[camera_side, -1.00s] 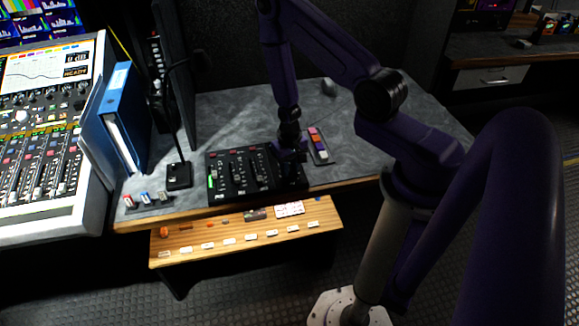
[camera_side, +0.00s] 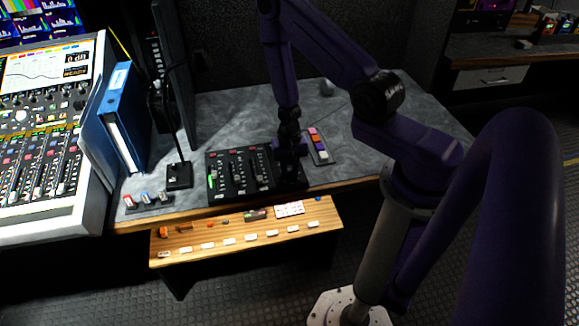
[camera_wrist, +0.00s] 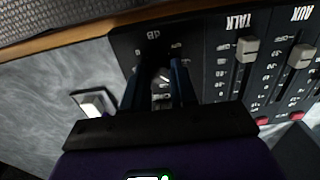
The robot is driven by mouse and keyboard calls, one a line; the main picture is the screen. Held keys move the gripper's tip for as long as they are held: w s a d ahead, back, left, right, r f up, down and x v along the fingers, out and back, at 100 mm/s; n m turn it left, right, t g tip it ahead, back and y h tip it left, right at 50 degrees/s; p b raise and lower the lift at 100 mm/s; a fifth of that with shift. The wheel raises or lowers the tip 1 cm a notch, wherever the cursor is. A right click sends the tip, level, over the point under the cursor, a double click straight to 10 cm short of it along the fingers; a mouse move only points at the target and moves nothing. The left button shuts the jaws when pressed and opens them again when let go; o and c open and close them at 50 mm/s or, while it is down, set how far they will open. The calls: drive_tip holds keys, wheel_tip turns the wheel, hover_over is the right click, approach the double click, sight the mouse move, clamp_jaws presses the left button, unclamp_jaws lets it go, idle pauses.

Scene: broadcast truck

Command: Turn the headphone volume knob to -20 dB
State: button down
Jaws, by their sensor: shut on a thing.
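The black control panel (camera_side: 220,196) lies on the grey desk in the side view, with several sliders and a green light at its left. My gripper (camera_side: 291,160) is over its right end. In the wrist view, my gripper (camera_wrist: 158,82) has its two dark fingers shut around the volume knob (camera_wrist: 162,84), of which a small light-marked part shows between them. The panel (camera_wrist: 205,50) carries an upside-down "dB" mark and partly hidden numbers around the knob. The pointer's exact reading cannot be told. The knob is hidden by my arm in the side view.
Faders marked TALK (camera_wrist: 247,50) and AUX (camera_wrist: 301,56) stand beside the knob. A strip of coloured buttons (camera_side: 318,146) lies right of the panel. A microphone base (camera_side: 179,176) stands to its left. A wooden shelf (camera_side: 205,232) sits below the desk edge.

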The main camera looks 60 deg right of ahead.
sight(289, 170)
drive_tip(key=c, duration=0.9)
unclamp_jaws()
drive_tip(key=shift+r, duration=0.1)
wheel_tip(289, 170, up, 17)
drive_tip(key=shift+r, duration=0.15)
